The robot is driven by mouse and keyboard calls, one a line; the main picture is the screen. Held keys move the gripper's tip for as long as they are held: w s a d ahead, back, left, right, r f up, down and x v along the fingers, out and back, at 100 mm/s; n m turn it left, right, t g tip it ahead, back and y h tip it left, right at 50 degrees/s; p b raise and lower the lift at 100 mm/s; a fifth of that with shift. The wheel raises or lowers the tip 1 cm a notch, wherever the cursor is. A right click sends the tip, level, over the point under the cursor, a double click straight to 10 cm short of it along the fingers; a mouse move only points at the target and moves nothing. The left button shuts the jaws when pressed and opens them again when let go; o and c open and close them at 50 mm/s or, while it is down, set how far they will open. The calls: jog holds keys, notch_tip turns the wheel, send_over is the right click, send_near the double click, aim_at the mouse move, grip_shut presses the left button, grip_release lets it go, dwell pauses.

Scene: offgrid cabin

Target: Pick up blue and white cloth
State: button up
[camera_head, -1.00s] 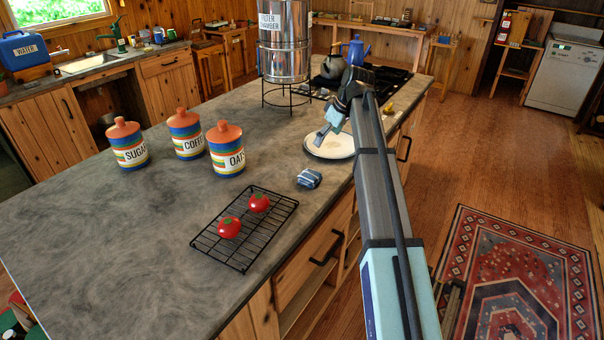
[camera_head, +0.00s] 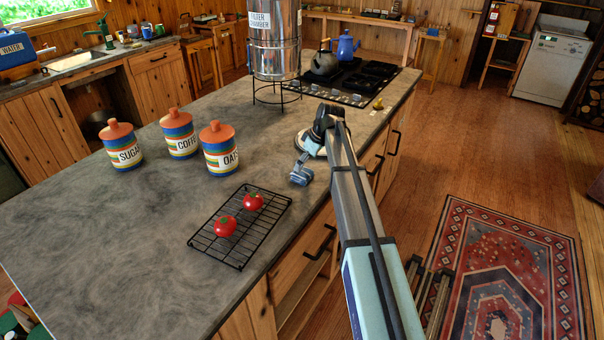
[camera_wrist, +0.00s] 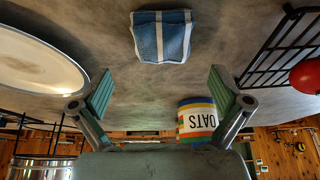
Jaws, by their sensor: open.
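The blue and white cloth (camera_wrist: 162,37) lies folded on the grey counter, at the top middle of the wrist view. In the head view the cloth (camera_head: 300,178) is small and partly covered by my gripper (camera_head: 301,167). My gripper (camera_wrist: 161,95) is open, with its two green-padded fingers apart and nothing between them. In the wrist view the cloth lies beyond the fingertips, roughly centred between them. I cannot tell from the head view whether the fingers touch it.
A white plate (camera_wrist: 40,55) is left of the cloth in the wrist view. A black wire rack (camera_head: 207,242) with two tomatoes (camera_head: 225,226) stands nearby. Striped canisters (camera_head: 220,157) and a metal water filter (camera_head: 274,45) stand farther back. The counter's left part is clear.

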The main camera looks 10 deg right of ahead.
aim_at(302, 171)
jog(key=shift+s+p+x, duration=0.15)
jog(key=shift+p+x, duration=0.55)
jog(key=shift+x, duration=0.65)
jog(key=shift+s+p+x, duration=0.2)
jog(key=shift+p+x, duration=0.45)
jog(key=shift+x, duration=0.7)
jog(key=shift+d+f, duration=0.1)
jog(key=c, duration=1)
notch_tip(302, 171, up, 20)
jog(key=b, duration=0.5)
jog(key=shift+b, duration=0.3)
